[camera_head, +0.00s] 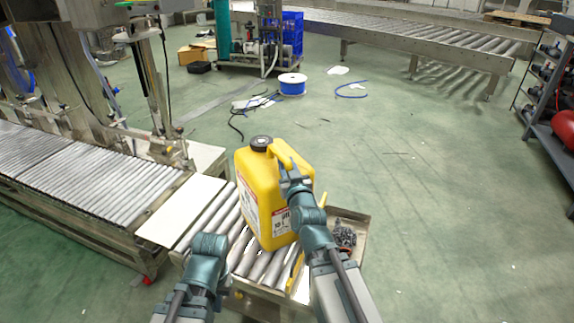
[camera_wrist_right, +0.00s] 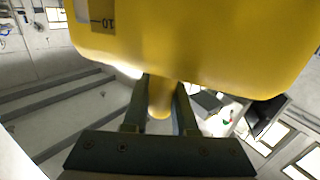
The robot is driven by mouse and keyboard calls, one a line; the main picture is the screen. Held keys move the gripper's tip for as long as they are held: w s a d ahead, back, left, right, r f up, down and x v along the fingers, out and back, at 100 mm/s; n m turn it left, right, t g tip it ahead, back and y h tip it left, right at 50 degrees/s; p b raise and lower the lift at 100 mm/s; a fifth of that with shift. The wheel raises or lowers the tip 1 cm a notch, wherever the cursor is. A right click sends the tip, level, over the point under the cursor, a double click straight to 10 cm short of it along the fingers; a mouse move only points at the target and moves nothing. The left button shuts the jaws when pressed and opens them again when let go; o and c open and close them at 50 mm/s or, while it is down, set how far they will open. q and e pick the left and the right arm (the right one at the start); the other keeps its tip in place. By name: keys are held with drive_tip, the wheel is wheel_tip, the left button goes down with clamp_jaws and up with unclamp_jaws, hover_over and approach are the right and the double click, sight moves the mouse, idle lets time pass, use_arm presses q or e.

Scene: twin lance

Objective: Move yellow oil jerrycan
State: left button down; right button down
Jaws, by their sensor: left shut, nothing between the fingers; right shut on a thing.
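The yellow oil jerrycan (camera_head: 262,195) with a black cap stands upright at the near end of the roller conveyor in the head view. Whether its base touches the rollers is hard to tell. My right gripper (camera_head: 290,172) is at its handle on the right side. In the right wrist view the jerrycan (camera_wrist_right: 190,45) fills the top, and the right gripper (camera_wrist_right: 160,105) is shut on its handle between the two fingers. My left gripper (camera_head: 212,240) is low and left of the jerrycan, apart from it; its fingers are mostly hidden by its own arm.
The roller conveyor (camera_head: 85,190) runs to the left, with a pale flat plate (camera_head: 180,210) across it. A tray with small dark parts (camera_head: 345,236) is right of the jerrycan. A shelf rack (camera_head: 548,120) stands at the far right. The floor beyond is mostly clear.

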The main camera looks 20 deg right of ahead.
drive_tip(key=shift+w+d, duration=0.3)
drive_tip(key=shift+d, duration=0.45)
drive_tip(key=c, duration=0.6)
unclamp_jaws()
use_arm(q)
drive_tip(key=shift+d, duration=0.65)
drive_tip(key=shift+s, duration=0.1)
use_arm(e)
drive_tip(key=shift+s+a, duration=0.1)
drive_tip(key=shift+s, duration=0.1)
